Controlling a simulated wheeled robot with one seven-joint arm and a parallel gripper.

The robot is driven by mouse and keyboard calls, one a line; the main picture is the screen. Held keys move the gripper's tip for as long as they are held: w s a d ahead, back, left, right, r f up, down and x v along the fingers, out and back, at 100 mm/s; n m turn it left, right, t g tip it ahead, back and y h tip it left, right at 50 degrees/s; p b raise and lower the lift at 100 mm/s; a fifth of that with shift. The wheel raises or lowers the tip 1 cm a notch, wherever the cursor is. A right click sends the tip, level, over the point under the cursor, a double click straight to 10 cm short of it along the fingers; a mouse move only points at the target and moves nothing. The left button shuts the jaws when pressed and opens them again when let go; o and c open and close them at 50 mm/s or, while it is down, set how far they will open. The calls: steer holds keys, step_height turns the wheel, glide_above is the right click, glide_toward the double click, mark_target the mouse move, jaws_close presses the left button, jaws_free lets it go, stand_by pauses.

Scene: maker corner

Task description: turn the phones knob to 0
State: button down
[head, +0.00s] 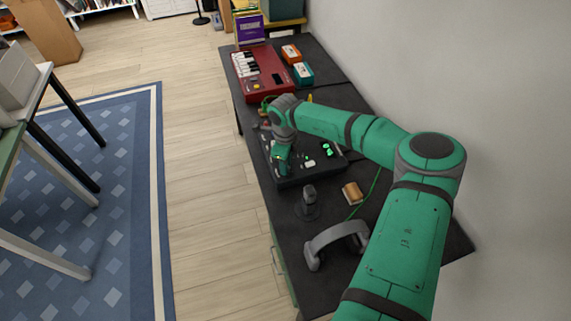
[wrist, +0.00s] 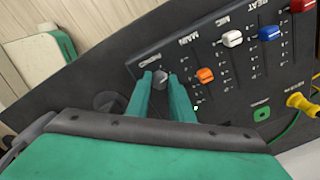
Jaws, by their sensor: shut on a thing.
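The black mixer panel (head: 321,171) lies on the dark bench, and it fills the upper right of the wrist view (wrist: 181,50). The phones knob (wrist: 161,76) is a small grey knob at the panel's left end in the wrist view, beside an upside-down label. My gripper (wrist: 160,84) has one green finger on each side of the knob and is shut on it. In the head view my gripper (head: 281,166) reaches down to the panel's left edge and hides the knob. The knob's pointer and its scale are too small to read.
Orange (wrist: 205,75), white (wrist: 232,38), blue (wrist: 270,32) and red slider caps stand close to the knob. A yellow plug (wrist: 299,101) sits in the panel. A red keyboard (head: 262,75), a microphone (head: 308,200) and headphones (head: 336,238) lie around the mixer.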

steer(key=n, duration=0.4)
steer(key=shift+d+n, duration=0.15)
steer(key=shift+n, duration=0.15)
steer(key=n, duration=0.4)
steer(key=shift+s, duration=0.1)
stand_by(0.4)
steer(key=c, duration=1.6)
jaws_free()
steer(key=shift+o, duration=0.2)
step_height(320, 180, up, 11)
steer(key=shift+s, duration=0.15)
